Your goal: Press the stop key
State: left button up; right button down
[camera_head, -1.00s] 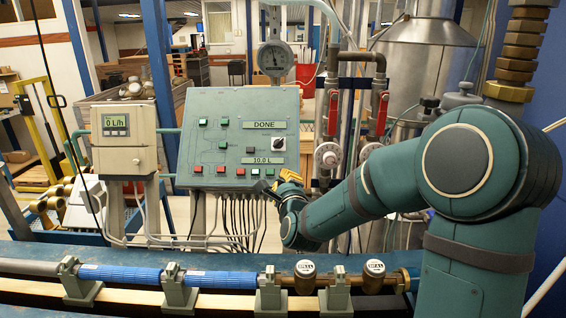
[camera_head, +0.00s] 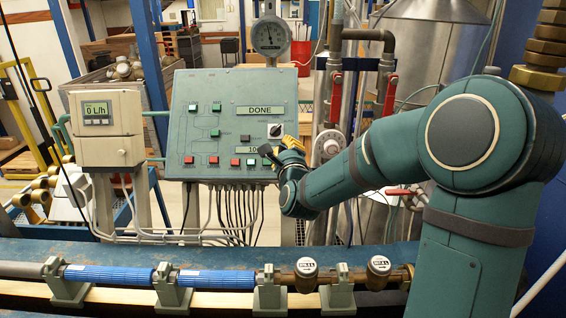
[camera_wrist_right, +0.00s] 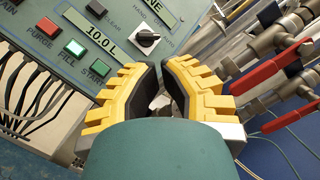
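The grey-green control panel (camera_head: 228,88) stands behind the bench, with red, green and dark keys. Its upper display (camera_head: 260,110) reads DONE. I cannot read a stop label. My right gripper (camera_head: 271,153) is at the panel's lower right, overlapping the lower display (camera_head: 252,150). Contact with the panel cannot be told. My left gripper is not in view.
A black rotary switch (camera_head: 275,130) sits just above the gripper. Red-handled valves (camera_head: 335,98) and pipes stand right of the panel. A flow meter box (camera_head: 105,128) is at left. A blue pipe line (camera_head: 108,275) with brass meters crosses the front.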

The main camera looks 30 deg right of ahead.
jog(key=w+d+f+b, duration=0.3)
jog(key=w+f, duration=0.2)
jog(key=shift+w+d+f, duration=0.15)
jog(key=shift+f, duration=0.1)
dwell(0.3)
jog(key=c, duration=1.7)
grip_release()
grip_shut()
jog(key=shift+w+d+f+b, duration=0.15)
jog(key=shift+w+f+b, duration=0.15)
jog(key=shift+b, duration=0.8)
